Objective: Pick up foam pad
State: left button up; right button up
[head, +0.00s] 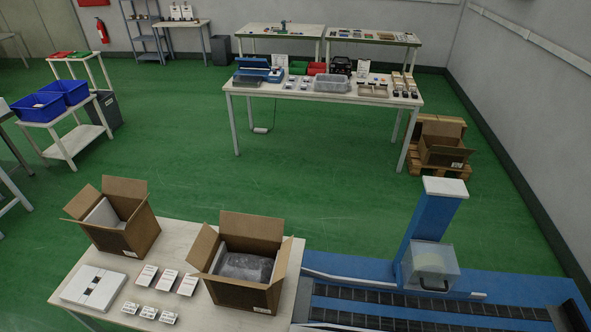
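Neither of my grippers is in view. An open cardboard box (130,240) at the left of the near table holds a pale grey-white sheet or pad (103,214), tilted inside it. A second open cardboard box (250,292) to its right holds a grey, wrinkled padded item (243,267). A flat white piece (93,288) with small grey and dark marks lies on the table's left part. I cannot tell for sure which of these is the foam pad.
Several small white cards or packets (146,275) lie on the near table (200,228) in front of the boxes. A blue conveyor (420,285) with a clear-covered unit (430,264) adjoins on the right. A long workbench (310,93) stands beyond green open floor (300,175).

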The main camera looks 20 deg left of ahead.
aim_at(103, 293)
jog(key=u, duration=2.4)
jog(key=k, duration=0.35)
jog(key=i, duration=0.35)
jog(key=z, duration=0.05)
